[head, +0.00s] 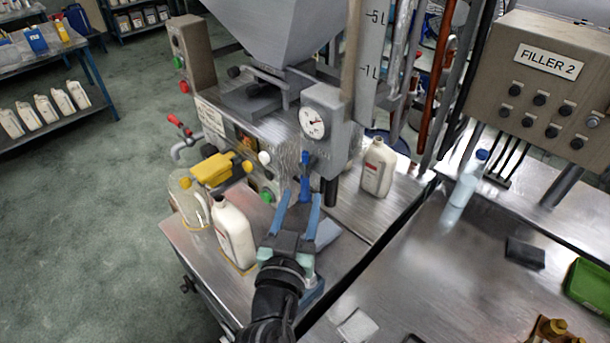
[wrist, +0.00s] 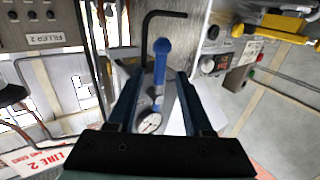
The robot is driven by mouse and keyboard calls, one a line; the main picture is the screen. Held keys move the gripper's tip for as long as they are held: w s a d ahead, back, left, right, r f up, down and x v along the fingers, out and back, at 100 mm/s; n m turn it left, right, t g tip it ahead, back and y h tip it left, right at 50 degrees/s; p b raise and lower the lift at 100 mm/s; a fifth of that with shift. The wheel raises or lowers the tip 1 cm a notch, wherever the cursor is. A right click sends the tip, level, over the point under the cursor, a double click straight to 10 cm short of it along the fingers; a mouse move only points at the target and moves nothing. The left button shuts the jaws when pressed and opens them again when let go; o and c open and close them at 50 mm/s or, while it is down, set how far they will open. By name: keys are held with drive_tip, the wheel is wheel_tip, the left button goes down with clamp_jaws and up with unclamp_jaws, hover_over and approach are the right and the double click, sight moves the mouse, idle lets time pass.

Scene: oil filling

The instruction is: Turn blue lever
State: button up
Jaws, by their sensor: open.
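The blue lever (head: 305,180) hangs on the front of the filling machine, below the round dial gauge (head: 313,122). My gripper (head: 298,192) is open, with its two blue fingers pointing up toward the lever. In the wrist view the lever (wrist: 161,68) stands between the fingers of my gripper (wrist: 155,82), with its round knob at the top. I cannot tell whether either finger touches it. The gauge (wrist: 150,123) shows below the lever there.
A yellow handle (head: 215,169) and a white bottle (head: 233,233) are left of my gripper. Another white bottle (head: 378,167) stands to the right on the steel bench. A black bent rod (wrist: 150,22) shows near the lever. A FILLER 2 control box (head: 545,80) is at the right.

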sight(304, 190)
drive_tip(key=shift+w+d+p, duration=0.25)
drive_tip(key=shift+w+p, duration=0.05)
drive_tip(key=shift+w, duration=0.85)
drive_tip(key=shift+w+d+p, duration=0.2)
drive_tip(key=shift+w+p, duration=0.1)
drive_tip(key=shift+w, duration=0.85)
drive_tip(key=shift+c, duration=0.2)
clamp_jaws()
